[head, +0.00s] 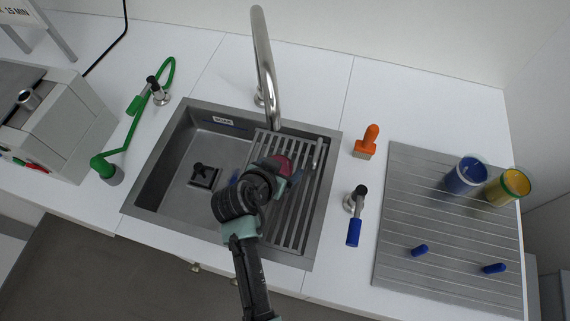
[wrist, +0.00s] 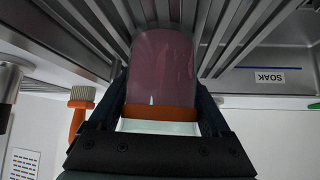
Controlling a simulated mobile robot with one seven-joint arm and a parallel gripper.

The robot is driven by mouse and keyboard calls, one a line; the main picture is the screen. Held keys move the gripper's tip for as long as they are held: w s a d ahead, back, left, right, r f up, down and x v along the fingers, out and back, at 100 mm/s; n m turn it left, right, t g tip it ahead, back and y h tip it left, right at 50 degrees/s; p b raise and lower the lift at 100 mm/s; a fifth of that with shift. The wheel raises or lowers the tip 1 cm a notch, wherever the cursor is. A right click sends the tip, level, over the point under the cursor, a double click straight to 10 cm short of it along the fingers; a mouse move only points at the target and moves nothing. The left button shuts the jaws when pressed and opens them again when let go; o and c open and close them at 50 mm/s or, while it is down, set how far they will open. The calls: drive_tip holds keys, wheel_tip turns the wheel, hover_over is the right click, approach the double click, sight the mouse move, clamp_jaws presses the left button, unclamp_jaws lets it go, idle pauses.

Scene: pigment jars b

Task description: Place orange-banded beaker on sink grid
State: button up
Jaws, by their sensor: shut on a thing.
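The orange-banded beaker (wrist: 162,75) holds something dark pink and has an orange band. In the wrist view it sits between the two fingers of my gripper (wrist: 163,100), which is shut on it. In the head view a pink part of the beaker (head: 284,163) shows past my gripper (head: 272,172), which hides most of it. The sink grid (head: 318,180) of grey bars covers the right part of the sink, and the beaker is over it. The grid bars also show behind the beaker in the wrist view (wrist: 225,38). I cannot tell whether the beaker touches the bars.
The tall faucet (head: 264,60) arches behind the sink (head: 160,160). An orange brush (head: 367,142) and a blue-handled tap (head: 354,228) stand right of it. A ribbed board (head: 420,200) bears a blue beaker (head: 462,180), a yellow beaker (head: 505,190) and two small blue pieces.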

drive_tip(key=shift+s+a, duration=0.15)
drive_tip(key=shift+s, duration=0.05)
drive_tip(key=o, duration=1.2)
drive_tip(key=shift+c, duration=0.2)
drive_tip(key=shift+o, duration=1.2)
drive_tip(key=shift+w+f, duration=0.1)
drive_tip(key=shift+r, duration=0.3)
drive_tip(key=v, duration=1.2)
drive_tip(key=shift+f, duration=0.15)
